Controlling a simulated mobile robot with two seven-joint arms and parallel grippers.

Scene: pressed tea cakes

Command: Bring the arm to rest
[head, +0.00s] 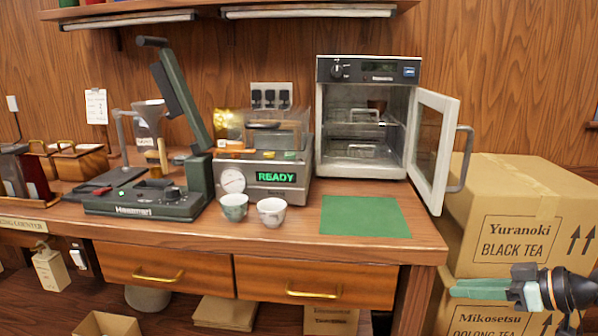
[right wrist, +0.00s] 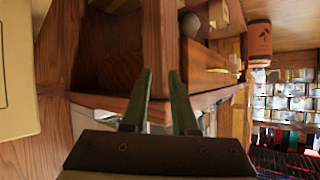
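My right gripper (head: 454,288) is at the lower right of the head view, in front of the stacked cardboard boxes and right of the counter's front corner. Its green fingers point left. In the right wrist view the two fingers (right wrist: 162,80) stand apart with nothing between them, so it is open and empty. The wooden counter (head: 300,245) shows beyond the fingertips there. My left gripper is not in view.
An oven (head: 338,110) with its glass door (head: 427,145) open stands on the counter. Left of the green mat (head: 364,216) are two cups (head: 271,211), a scale reading READY (head: 277,177) and a lever press (head: 145,200). Boxes (head: 515,215) stand right of the counter.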

